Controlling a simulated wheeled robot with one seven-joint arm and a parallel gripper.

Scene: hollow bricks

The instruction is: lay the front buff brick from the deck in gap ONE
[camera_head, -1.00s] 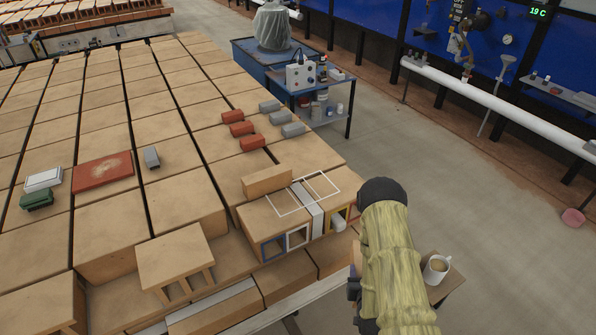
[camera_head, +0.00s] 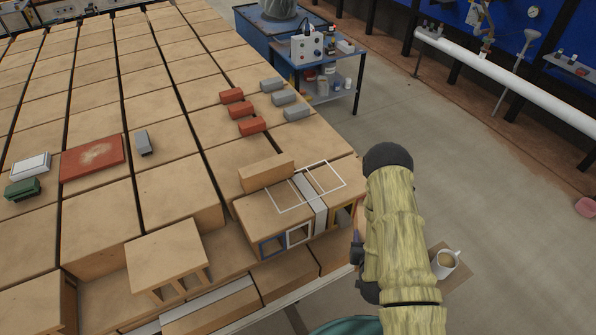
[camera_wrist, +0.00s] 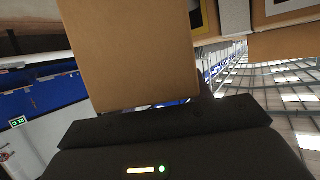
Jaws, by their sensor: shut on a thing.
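My gripper (camera_wrist: 165,128) is shut on a buff brick (camera_wrist: 130,55), which stands out from the dark jaws in the wrist view. Its fingertips are hidden by the brick. In the head view my straw-covered arm is at the right of the deck and hides most of the gripper and brick. The deck's near right corner (camera_head: 262,218) has front openings framed in blue (camera_head: 271,246), white (camera_head: 299,235) and yellow (camera_head: 343,216). White outlines (camera_head: 307,193) and a pale grey strip (camera_head: 318,210) mark its top. I cannot read which place is gap ONE.
A buff brick (camera_head: 266,172) lies on the deck behind the outlines. Several red (camera_head: 239,110) and grey (camera_head: 283,97) blocks sit farther back. A mug (camera_head: 446,262) stands on a small board at lower right. A blue trolley (camera_head: 335,75) stands beyond the deck.

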